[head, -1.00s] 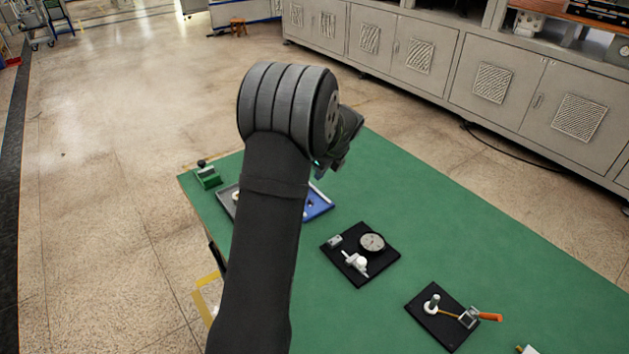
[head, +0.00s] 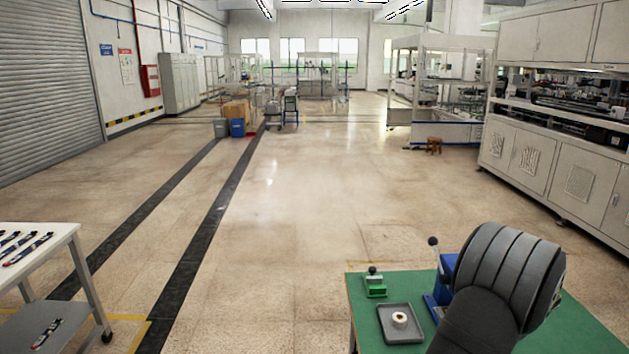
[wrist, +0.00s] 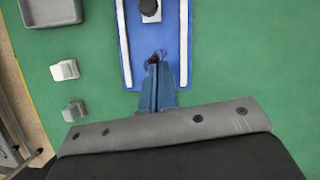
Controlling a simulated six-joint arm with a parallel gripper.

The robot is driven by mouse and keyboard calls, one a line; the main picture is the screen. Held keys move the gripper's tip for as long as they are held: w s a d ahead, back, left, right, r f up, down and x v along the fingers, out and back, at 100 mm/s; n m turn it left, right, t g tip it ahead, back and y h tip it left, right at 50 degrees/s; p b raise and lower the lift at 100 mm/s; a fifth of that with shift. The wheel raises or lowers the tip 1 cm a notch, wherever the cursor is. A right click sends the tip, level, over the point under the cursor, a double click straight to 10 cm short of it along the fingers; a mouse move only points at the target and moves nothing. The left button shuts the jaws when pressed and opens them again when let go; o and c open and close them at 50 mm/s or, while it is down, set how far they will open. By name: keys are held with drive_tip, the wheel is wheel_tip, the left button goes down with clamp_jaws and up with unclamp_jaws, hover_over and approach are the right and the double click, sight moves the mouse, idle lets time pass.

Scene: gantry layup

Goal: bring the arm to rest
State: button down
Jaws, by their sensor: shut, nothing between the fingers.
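My arm shows at the lower right of the head view, bent over the green table (head: 366,322). My gripper is hidden behind it there. In the wrist view my gripper (wrist: 156,66) is shut and empty, its blue fingers together. The fingertips are above a blue plate (wrist: 135,50) with two white rails, between those rails. I cannot tell the height of the gap.
A grey tray (head: 383,329) holding a white ring (head: 399,318) and a green clamp (head: 375,287) lie left of my arm. A blue fixture (head: 433,308) with a black-knobbed lever stands beside it. The wrist view shows two pale blocks (wrist: 65,70) (wrist: 74,110). Open floor lies beyond.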

drive_tip(key=x, duration=0.3)
drive_tip(key=shift+w+f, duration=0.2)
drive_tip(key=shift+f, duration=0.05)
drive_tip(key=shift+w+a+f, duration=0.1)
drive_tip(key=shift+w, duration=0.45)
drive_tip(key=shift+w+a+f, duration=0.1)
drive_tip(key=shift+w, duration=0.45)
drive_tip(key=shift+w+a, duration=0.15)
drive_tip(key=shift+w, duration=0.55)
